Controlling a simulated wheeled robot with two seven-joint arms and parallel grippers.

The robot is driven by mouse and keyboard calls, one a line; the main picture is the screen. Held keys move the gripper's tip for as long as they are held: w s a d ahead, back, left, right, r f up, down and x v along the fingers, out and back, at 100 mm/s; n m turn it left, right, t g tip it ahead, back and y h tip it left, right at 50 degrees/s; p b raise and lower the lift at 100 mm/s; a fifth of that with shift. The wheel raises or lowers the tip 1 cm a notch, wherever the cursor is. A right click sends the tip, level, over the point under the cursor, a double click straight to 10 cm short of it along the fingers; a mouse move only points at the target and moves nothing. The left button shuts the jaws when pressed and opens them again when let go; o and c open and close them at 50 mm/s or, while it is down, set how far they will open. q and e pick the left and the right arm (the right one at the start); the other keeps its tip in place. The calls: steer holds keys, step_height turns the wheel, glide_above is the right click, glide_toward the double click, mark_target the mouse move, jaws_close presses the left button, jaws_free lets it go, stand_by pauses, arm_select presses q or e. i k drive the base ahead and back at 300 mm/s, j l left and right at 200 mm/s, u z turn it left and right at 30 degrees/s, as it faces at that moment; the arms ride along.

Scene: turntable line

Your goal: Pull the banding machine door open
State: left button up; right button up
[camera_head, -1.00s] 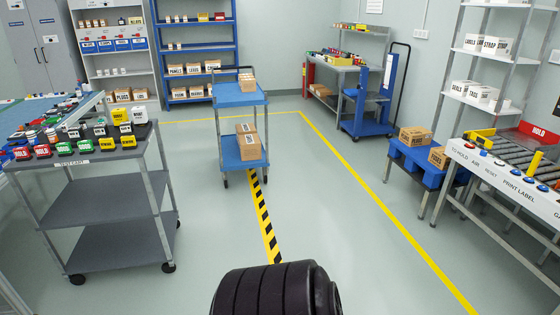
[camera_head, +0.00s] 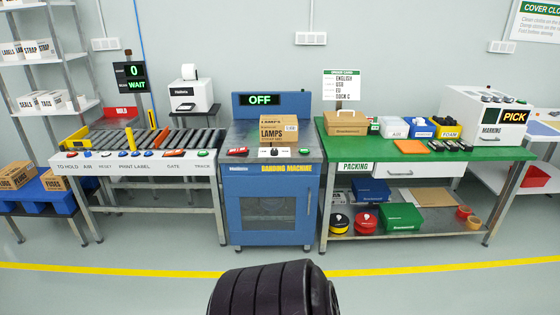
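The blue banding machine (camera_head: 240,170) stands ahead in the middle of the head view, with a green "OFF" display (camera_head: 260,99) on top. Its door (camera_head: 268,208) is on the front below the yellow "BANDING MACHINE" label and has a dark window. The door looks shut. A cardboard box marked "LAMPS" (camera_head: 279,129) sits on the machine's top. Neither of my grippers is in view.
A roller conveyor bench (camera_head: 140,155) stands left of the machine, and a green-topped packing table (camera_head: 400,153) stands close on its right. A yellow floor line (camera_head: 400,269) crosses in front. The floor before the machine is clear.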

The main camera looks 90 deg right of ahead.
mark_target(306, 188)
steer(key=l+z, duration=0.1)
steer(key=z, duration=2.6)
